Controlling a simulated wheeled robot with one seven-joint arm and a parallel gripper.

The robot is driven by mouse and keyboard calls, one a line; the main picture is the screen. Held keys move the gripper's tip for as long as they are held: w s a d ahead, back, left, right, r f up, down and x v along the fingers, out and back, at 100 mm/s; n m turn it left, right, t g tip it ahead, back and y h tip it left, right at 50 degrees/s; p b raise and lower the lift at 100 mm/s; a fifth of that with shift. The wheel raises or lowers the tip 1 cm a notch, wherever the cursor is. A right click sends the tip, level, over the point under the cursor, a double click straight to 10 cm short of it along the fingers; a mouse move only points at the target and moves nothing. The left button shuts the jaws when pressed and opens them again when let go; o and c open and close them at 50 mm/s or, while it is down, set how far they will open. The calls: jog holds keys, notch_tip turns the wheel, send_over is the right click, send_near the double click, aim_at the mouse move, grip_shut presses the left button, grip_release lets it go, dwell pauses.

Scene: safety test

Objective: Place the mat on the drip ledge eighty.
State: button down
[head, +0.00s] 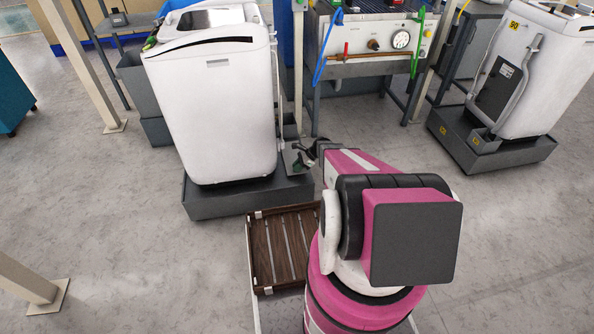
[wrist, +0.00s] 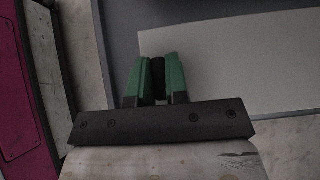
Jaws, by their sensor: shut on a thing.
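My gripper (head: 303,157) is at the lower right side of the left white machine, low over the right end of its dark grey base ledge (head: 240,203). In the wrist view its green fingers (wrist: 157,80) are shut on a narrow dark thing (wrist: 158,72). I cannot tell whether this is the mat. A pale flat surface (wrist: 235,60) lies beyond the fingers against darker grey; I cannot tell whether it is the mat or the machine. No number is readable on the left ledge. The right machine's ledge (head: 520,155) bears small yellow labels.
The left white machine (head: 215,110) stands close to my arm. A brown slatted tray (head: 265,255) is just in front of its ledge. A bench with a gauge (head: 401,40) and hoses is behind. Beige posts (head: 85,65) stand at left.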

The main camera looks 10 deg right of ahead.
jog(key=shift+f, duration=1.15)
jog(key=shift+f, duration=0.1)
jog(key=c, duration=1.1)
grip_release()
